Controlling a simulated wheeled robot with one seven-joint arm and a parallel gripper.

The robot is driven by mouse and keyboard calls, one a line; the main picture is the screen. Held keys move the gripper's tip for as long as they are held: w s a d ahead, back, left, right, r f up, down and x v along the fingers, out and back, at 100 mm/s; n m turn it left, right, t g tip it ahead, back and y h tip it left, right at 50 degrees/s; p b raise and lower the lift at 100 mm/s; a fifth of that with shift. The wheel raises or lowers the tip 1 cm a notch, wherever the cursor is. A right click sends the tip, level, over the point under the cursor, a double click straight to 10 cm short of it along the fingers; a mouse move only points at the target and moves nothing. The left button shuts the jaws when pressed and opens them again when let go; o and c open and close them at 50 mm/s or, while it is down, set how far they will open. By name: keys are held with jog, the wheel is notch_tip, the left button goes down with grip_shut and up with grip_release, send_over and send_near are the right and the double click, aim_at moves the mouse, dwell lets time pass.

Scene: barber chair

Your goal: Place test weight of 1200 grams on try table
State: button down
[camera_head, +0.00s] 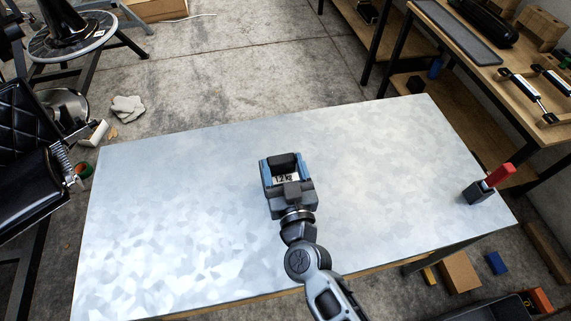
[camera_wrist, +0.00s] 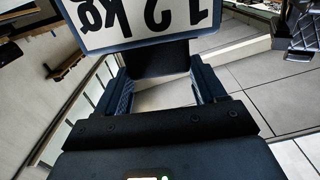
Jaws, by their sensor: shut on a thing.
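The test weight (camera_head: 284,162) is a dark block with a white label reading "1.2 kg". My gripper (camera_head: 287,174) is shut on it, with a blue-edged finger on each side of the block. In the wrist view the label (camera_wrist: 135,20) shows large and upside down at the top, with the weight's dark lower part between my gripper's fingers (camera_wrist: 163,80). The grey mottled metal table (camera_head: 190,220) lies under my gripper, which is over its middle. I cannot tell whether the weight touches the tabletop.
A dark block holding a red-handled item (camera_head: 478,190) stands at the table's right edge. The rest of the tabletop is clear. A wooden workbench (camera_head: 480,75) with tools stands at the upper right. A black padded chair (camera_head: 25,135) is at the left.

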jog(key=shift+w+f, duration=0.1)
jog(key=shift+f, duration=0.5)
jog(key=shift+f+b, duration=0.15)
jog(key=shift+b, duration=0.15)
jog(key=shift+c, duration=0.5)
grip_release()
jog(key=shift+f, duration=0.15)
jog(key=shift+s+d, duration=0.15)
jog(key=shift+s, duration=0.3)
jog(key=v, duration=1.1)
jog(key=shift+s, duration=0.15)
